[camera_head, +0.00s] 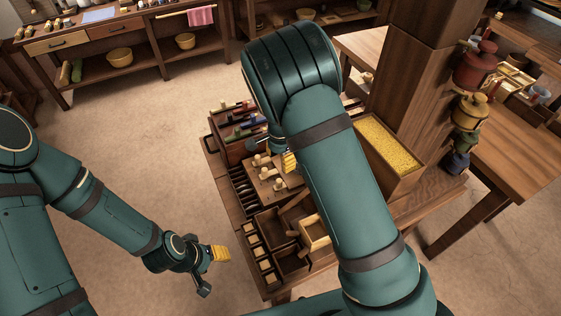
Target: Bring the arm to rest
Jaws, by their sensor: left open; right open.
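My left gripper (213,270) is at the lower middle-left, over the bare floor beside the table's left edge. It is open and empty, with a yellow pad showing on one finger. My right arm (345,180) reaches from the bottom right up over the table and bends down at its elbow. My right gripper (287,161) is mostly hidden behind that arm. Only a dark part and a yellow pad show, low over the wooden board with pale pegs. I cannot see from this view whether it touches anything there.
The wooden table (228,205) holds a rack of coloured bottles (236,122), small compartments (283,225) and a bin of yellow grain (385,145). A wooden post (412,70) with hanging coloured mills stands at the right. The floor (130,130) at the left is clear.

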